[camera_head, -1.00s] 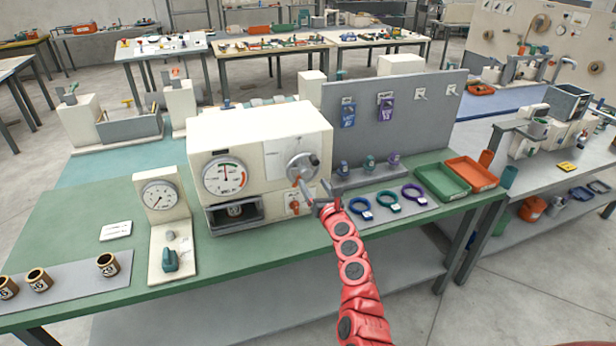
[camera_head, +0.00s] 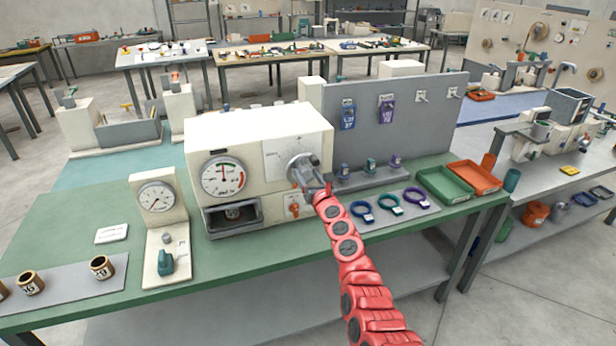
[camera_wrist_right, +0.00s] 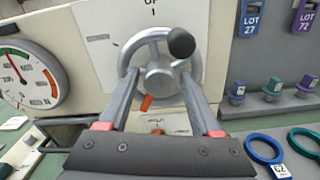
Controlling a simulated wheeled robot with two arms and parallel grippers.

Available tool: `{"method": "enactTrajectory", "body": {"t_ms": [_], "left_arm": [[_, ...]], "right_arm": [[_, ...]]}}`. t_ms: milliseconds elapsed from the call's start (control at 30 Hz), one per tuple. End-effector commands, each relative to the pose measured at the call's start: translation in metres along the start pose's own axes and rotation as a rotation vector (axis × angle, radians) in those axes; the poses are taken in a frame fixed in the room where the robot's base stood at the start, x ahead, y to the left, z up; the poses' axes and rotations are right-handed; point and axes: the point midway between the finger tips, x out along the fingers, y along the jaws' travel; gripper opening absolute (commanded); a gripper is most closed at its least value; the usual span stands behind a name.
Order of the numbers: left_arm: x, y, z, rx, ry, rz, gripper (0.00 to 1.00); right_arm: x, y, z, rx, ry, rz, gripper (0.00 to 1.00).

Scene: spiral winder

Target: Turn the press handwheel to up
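The press (camera_head: 255,135) is a cream box on the green bench. Its grey spoked handwheel (camera_head: 300,168) is on the right of its front. In the right wrist view the handwheel (camera_wrist_right: 160,80) has a black knob (camera_wrist_right: 181,42) at upper right, just right of the "UP" mark (camera_wrist_right: 152,28) above the wheel. An orange piece (camera_wrist_right: 146,103) shows below the hub. My right gripper (camera_wrist_right: 160,76) is open, its fingers on either side of the hub with small gaps visible. It shows small in the head view (camera_head: 314,188). Finger contact with the rim is unclear. My left gripper is out of view.
Coloured rings (camera_head: 388,207) lie to the right, before green (camera_head: 444,183) and orange (camera_head: 473,174) trays. A dial stand (camera_head: 157,200) is at left.

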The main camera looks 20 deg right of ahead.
Motion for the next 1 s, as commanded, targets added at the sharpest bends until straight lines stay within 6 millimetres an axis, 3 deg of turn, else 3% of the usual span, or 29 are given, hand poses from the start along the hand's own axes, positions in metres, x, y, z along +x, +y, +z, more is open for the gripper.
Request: {"method": "enactTrajectory", "body": {"t_ms": [33, 333, 667, 1000], "left_arm": [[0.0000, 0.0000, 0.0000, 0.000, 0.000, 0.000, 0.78], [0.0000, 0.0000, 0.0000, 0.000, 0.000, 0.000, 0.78], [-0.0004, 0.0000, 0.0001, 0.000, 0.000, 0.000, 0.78], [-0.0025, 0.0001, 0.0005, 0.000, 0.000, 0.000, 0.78]], "right_arm": [[0.0000, -0.0001, 0.0001, 0.000, 0.000, 0.000, 0.54], [-0.0001, -0.0002, -0.0001, 0.000, 0.000, 0.000, 0.00], [-0.0001, -0.0001, -0.0003, -0.032, 0.000, 0.000, 0.00], [-0.0002, 0.0003, -0.0006, -0.243, 0.000, -0.001, 0.00]]}}
